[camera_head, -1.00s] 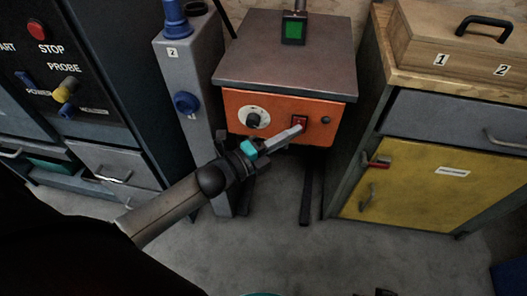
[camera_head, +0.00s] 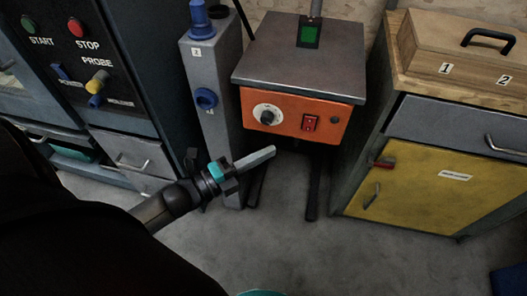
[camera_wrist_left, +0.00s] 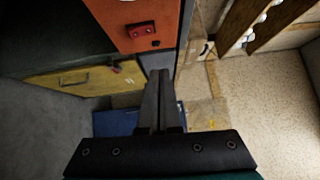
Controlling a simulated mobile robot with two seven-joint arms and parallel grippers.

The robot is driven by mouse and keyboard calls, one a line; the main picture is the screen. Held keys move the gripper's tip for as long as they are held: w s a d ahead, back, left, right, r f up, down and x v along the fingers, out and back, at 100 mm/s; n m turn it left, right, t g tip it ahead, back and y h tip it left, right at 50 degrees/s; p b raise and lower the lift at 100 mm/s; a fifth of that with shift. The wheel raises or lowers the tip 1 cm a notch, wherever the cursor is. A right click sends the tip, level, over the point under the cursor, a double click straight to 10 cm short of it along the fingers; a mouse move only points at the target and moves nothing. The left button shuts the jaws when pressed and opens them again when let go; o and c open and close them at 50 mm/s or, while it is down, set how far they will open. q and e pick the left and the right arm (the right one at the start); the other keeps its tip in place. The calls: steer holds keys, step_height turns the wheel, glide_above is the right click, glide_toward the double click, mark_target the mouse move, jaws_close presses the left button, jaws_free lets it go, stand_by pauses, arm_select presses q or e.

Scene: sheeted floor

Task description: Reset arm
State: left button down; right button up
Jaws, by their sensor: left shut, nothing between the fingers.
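My left arm comes in from the lower left in the head view. My left gripper (camera_head: 262,157) is shut and empty, its fingers together, in front of and below the orange panel (camera_head: 284,112). It looks apart from the panel. The panel carries a white dial with a black knob (camera_head: 267,115) and a red switch (camera_head: 309,123). In the left wrist view the shut fingers (camera_wrist_left: 159,80) point up the picture, and the red switch (camera_wrist_left: 141,29) shows above and left of them. My right gripper is not in view.
A grey post with blue knobs (camera_head: 205,98) stands left of the orange unit. A black cabinet with START and STOP buttons (camera_head: 75,27) is at far left. A yellow-door cabinet (camera_head: 445,180) stands at right, with a wooden box (camera_head: 465,45) on top. The floor (camera_head: 300,240) in front is clear.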

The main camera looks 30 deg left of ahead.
arm_select(q)
steer(key=shift+f, duration=0.1)
stand_by(0.4)
steer(key=s+a+f+n+g+y+p, duration=0.1)
steer(key=s+a+f+n+g+y, duration=0.15)
steer(key=f+n, duration=0.35)
steer(key=s+a+f+n+g+y+p, duration=0.1)
steer(key=s+a+f+n+y+p, duration=0.15)
steer(key=f, duration=0.55)
steer(key=s+a+f+n+g+y+p, duration=0.1)
steer(key=a+f+n+g+y, duration=0.15)
steer(key=f+n, duration=0.4)
steer(key=s+d+f+n+g+y+p, duration=0.1)
steer(key=s+d+f+n+g, duration=0.1)
steer(key=s+f, duration=0.4)
steer(key=s+d+f+n+g+y+p, duration=0.1)
steer(key=s+f+n+g, duration=0.4)
steer(key=s, duration=0.8)
steer(key=shift+s+d+f+g, duration=0.35)
steer(key=shift+d+f+g, duration=0.1)
steer(key=shift+f, duration=0.4)
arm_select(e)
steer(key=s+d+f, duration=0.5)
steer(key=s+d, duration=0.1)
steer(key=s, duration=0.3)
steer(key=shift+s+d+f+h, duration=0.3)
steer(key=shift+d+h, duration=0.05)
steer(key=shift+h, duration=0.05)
